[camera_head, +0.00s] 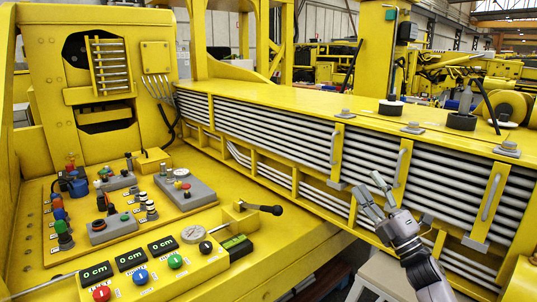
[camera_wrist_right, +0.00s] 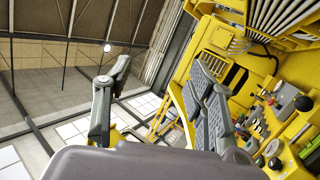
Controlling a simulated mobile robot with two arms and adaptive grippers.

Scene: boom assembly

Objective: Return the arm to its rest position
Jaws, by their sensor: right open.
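My right gripper (camera_head: 370,190) shows at the lower right of the head view, its arm coming in from the bottom right. It is open and empty, in front of the boom (camera_head: 300,150) with its rows of grey pipes. In the wrist view the two fingers of this gripper (camera_wrist_right: 162,72) stand well apart, with nothing between them. Whether the gripper touches the boom cannot be told, but no contact shows. My left gripper is not in view.
A yellow control panel (camera_head: 60,220) with coloured buttons, knobs and levers fills the lower left. A black-knobbed lever (camera_head: 264,209) sticks out at its right side. A pale box-like thing (camera_head: 385,276) is below my right gripper. Yellow machinery stands in the background.

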